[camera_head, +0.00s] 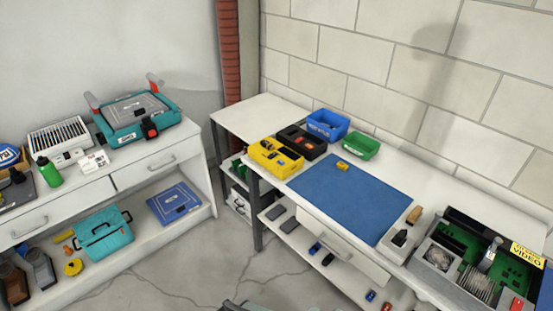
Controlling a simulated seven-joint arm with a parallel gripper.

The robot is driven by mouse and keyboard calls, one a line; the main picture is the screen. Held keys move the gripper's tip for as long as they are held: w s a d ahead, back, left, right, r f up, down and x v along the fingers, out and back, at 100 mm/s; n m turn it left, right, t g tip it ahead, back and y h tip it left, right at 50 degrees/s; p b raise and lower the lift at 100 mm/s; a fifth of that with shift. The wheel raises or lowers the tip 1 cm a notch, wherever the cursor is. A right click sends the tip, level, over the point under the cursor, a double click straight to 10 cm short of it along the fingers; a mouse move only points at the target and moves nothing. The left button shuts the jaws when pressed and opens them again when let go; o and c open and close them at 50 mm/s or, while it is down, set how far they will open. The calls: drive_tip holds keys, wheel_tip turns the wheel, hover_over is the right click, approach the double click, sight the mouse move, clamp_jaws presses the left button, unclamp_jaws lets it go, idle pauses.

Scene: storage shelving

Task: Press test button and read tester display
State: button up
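No tester with a readable display or test button can be made out for certain in the head view. A small yellow object (343,165) lies on the far part of the blue mat (358,197); it is too small to tell whether it is a tester. A small dark grey device with a light top (399,239) stands at the mat's near right corner, beside a tan block (414,215). My gripper is not recognisable in view; only a dark shape shows at the bottom edge, and I cannot tell what it is.
Yellow (275,160), black (301,141), blue (328,125) and green (361,147) bins stand behind the mat. An opened green circuit-board unit (478,262) fills the right end. A teal machine (137,115) stands on the left cabinet. Most of the mat is bare.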

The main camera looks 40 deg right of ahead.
clamp_jaws()
idle(0.6)
idle(0.8)
